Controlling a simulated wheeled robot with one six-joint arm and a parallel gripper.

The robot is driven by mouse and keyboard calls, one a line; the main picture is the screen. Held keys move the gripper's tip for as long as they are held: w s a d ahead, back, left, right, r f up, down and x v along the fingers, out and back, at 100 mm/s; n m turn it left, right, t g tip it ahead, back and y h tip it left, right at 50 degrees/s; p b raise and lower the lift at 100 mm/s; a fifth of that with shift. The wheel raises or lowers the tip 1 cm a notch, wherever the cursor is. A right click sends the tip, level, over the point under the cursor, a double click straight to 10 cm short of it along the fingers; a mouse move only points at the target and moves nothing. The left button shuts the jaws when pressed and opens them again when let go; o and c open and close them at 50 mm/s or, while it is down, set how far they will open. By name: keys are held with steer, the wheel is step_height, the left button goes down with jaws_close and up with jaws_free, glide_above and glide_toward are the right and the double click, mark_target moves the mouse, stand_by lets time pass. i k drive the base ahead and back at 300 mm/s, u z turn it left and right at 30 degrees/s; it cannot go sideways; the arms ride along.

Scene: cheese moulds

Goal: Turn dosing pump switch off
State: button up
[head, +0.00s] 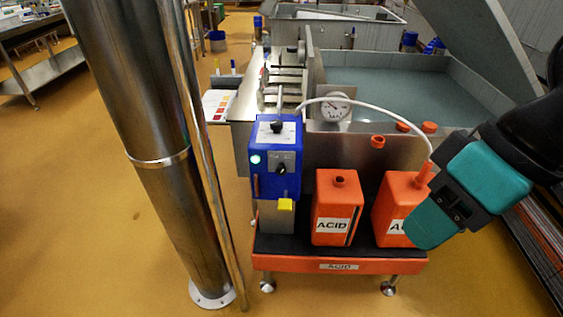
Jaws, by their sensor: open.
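The blue dosing pump (262,150) stands at the left end of a black-topped stand. A small black rotary switch (281,169) sits on a grey plate on its front; its exact setting is too small to read. A pale green lamp (255,159) beside the switch is lit. Another black knob (276,127) sits on the pump's white top plate. My gripper (441,214), teal and black, is at the right, in front of the right acid canister and well apart from the pump. It is open; its fingertips are hard to make out.
Two orange acid canisters (332,215) stand right of the pump, the right one (388,200) partly hidden by my gripper. A white hose (385,112) arches to it. A steel vat (400,85) and dial gauge (335,107) are behind.

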mark_target(280, 169)
steer(key=k, duration=0.5)
steer(key=u, duration=1.45)
steer(key=i, duration=1.1)
steer(key=z, duration=2)
